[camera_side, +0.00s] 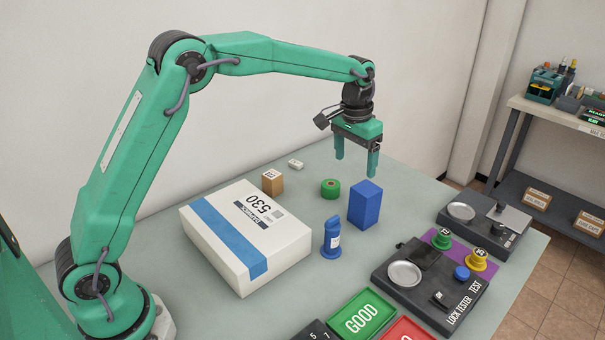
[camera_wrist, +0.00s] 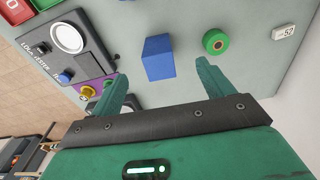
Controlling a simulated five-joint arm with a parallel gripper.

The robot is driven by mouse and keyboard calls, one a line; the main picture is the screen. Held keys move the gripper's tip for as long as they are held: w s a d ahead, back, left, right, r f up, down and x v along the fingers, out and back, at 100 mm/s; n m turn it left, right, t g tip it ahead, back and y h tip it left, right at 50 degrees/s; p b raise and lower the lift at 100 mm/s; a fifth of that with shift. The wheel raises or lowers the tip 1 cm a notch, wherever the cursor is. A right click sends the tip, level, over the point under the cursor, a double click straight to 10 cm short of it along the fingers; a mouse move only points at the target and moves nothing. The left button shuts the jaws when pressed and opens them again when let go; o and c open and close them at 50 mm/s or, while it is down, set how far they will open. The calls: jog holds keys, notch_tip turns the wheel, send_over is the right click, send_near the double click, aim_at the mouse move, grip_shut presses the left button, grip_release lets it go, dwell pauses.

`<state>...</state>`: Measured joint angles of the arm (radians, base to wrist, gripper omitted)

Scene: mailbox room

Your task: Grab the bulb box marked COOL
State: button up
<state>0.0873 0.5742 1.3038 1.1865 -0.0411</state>
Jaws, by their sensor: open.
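A plain blue upright box (camera_side: 364,205) stands on the table right of the middle; it also shows in the wrist view (camera_wrist: 158,58). No COOL marking can be read on its visible faces, so I cannot tell if it is the bulb box. My gripper (camera_side: 357,168) is open and empty, pointing down, with its fingertips above the blue box's height in the side view. In the wrist view the blue box appears between and just beyond the two fingers (camera_wrist: 160,71).
A green roll (camera_side: 330,188), a small brown box (camera_side: 272,182) and a blue bottle-like item (camera_side: 332,238) stand nearby. A large white parcel (camera_side: 225,211) lies left. A dark lock tester (camera_side: 420,298) and a green GOOD tray (camera_side: 362,318) are in front.

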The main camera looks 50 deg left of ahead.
send_over(364, 202)
jog(key=w+a, duration=0.2)
jog(key=w, duration=0.1)
jog(key=shift+g, duration=0.4)
notch_tip(364, 202, down, 7)
jog(key=shift+s+d+r, duration=0.1)
jog(key=shift+s+d, duration=0.05)
jog(key=shift+f, duration=3.9)
jog(key=c, duration=1.1)
